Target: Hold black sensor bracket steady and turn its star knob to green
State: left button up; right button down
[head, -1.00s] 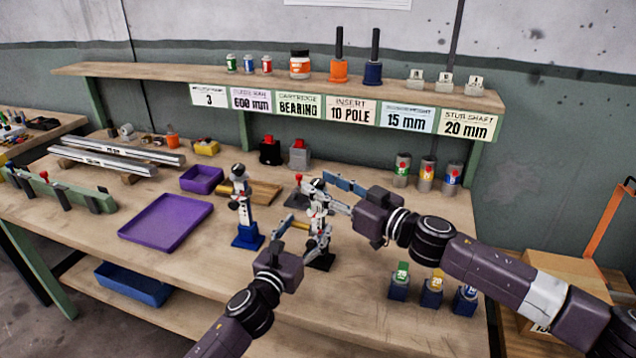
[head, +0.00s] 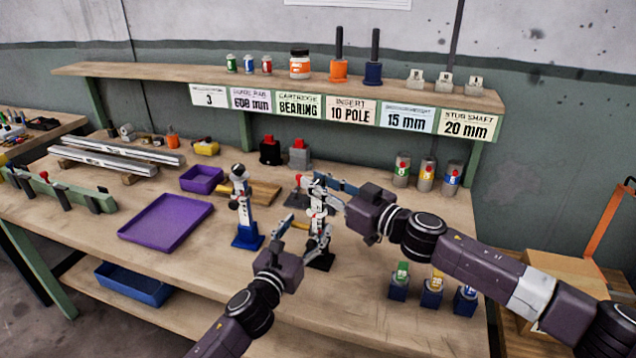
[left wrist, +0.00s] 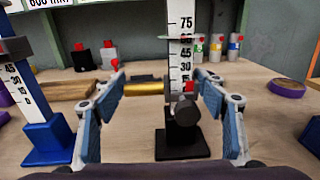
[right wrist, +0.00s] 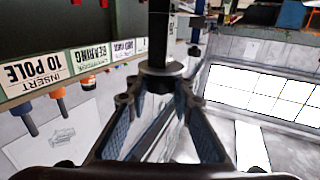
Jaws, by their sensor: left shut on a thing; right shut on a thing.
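The black sensor bracket stands on a black base (left wrist: 183,143) with a white scale column (left wrist: 181,40). A red mark and a round dark knob (left wrist: 187,110) show on its front, with a gold cylinder (left wrist: 147,88) at its left side. My left gripper (left wrist: 158,76) is shut across the bracket, one finger on each side of the column. In the head view it (head: 301,234) is at the middle of the stand. My right gripper (right wrist: 158,85) is shut on a black round knob (right wrist: 158,70) at the stand's top. No green mark can be made out on the knob.
A similar stand with a blue base (head: 247,236) is close on the left. A purple tray (head: 165,222) lies farther left. Several small blocks (head: 432,290) sit at the front right and cans (head: 426,174) at the back right. A labelled shelf (head: 300,88) overhangs the back.

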jog(key=shift+m+t, duration=0.3)
jog(key=m+t+h, duration=0.2)
jog(key=h, duration=0.1)
jog(key=m+t+h, duration=0.1)
jog(key=shift+a+h, duration=0.25)
jog(key=shift+h, duration=0.15)
jog(key=m+t+h, duration=0.1)
jog(key=m+h, duration=0.2)
jog(key=h, duration=0.1)
jog(key=shift+d+t, duration=0.1)
jog(key=shift+t, duration=0.3)
jog(key=shift+w+d+m+h, duration=0.1)
jog(key=shift+d+m+h, duration=0.1)
jog(key=shift+m+h, duration=1.4)
jog(key=shift+d+n+h, duration=0.1)
jog(key=shift+n+h, duration=0.2)
jog(key=shift+h, duration=0.3)
jog(key=c, duration=1.7)
grip_release()
jog(key=shift+o, duration=0.2)
